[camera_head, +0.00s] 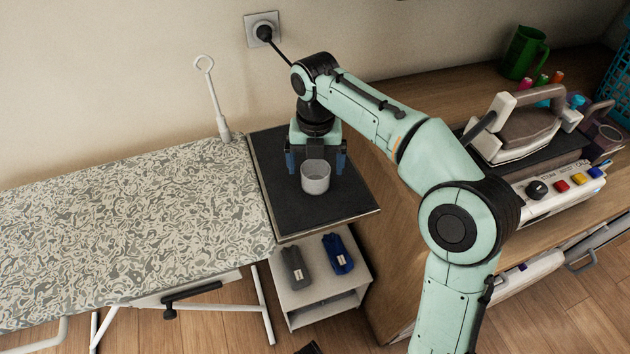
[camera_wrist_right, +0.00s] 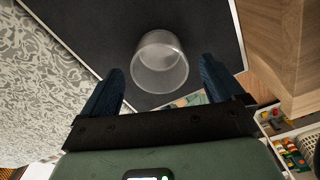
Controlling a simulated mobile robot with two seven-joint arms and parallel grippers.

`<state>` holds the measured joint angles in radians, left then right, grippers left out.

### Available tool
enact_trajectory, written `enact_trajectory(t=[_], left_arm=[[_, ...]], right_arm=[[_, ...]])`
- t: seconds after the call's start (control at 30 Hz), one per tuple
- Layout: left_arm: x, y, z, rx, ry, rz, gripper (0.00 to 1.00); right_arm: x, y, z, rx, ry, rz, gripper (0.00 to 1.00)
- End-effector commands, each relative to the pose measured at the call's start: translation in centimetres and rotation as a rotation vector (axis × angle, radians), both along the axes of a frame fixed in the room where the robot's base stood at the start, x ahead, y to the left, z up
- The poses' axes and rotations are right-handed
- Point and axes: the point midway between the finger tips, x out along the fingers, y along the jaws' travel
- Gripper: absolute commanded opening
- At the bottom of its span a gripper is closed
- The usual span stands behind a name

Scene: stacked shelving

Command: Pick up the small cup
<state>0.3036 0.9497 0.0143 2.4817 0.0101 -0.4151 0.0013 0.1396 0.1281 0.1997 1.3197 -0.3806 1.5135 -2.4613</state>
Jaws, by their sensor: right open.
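The small cup (camera_head: 315,178) is pale and translucent. It stands upright on the dark top (camera_head: 345,204) of a small shelf unit between the ironing board and the wooden cabinet. In the right wrist view the cup (camera_wrist_right: 160,65) sits ahead of and between the two blue fingers. My right gripper (camera_head: 316,168) is open around or just behind the cup; it also shows in the right wrist view (camera_wrist_right: 162,85). No finger visibly touches the cup. My left gripper is not in view.
An ironing board (camera_head: 130,225) lies close on the left. A wooden cabinet (camera_head: 385,215) rises on the right, with an iron (camera_head: 525,130) and a green jug (camera_head: 523,52) on top. Grey (camera_head: 295,267) and blue (camera_head: 338,254) items lie on the lower shelf.

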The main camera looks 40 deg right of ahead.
Motion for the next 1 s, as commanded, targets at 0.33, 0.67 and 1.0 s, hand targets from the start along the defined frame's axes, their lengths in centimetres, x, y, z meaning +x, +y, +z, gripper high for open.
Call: enact_trajectory(t=[0.33,0.67,1.0], left_arm=[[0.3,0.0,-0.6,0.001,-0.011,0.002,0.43],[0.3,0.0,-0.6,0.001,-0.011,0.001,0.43],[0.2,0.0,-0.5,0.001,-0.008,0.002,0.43]], right_arm=[[0.0,0.0,-2.3,0.001,-0.001,-0.001,0.95],[0.0,0.0,-2.3,0.001,-0.001,-0.001,0.39],[0.0,0.0,-1.7,0.001,-0.003,0.000,0.39]])
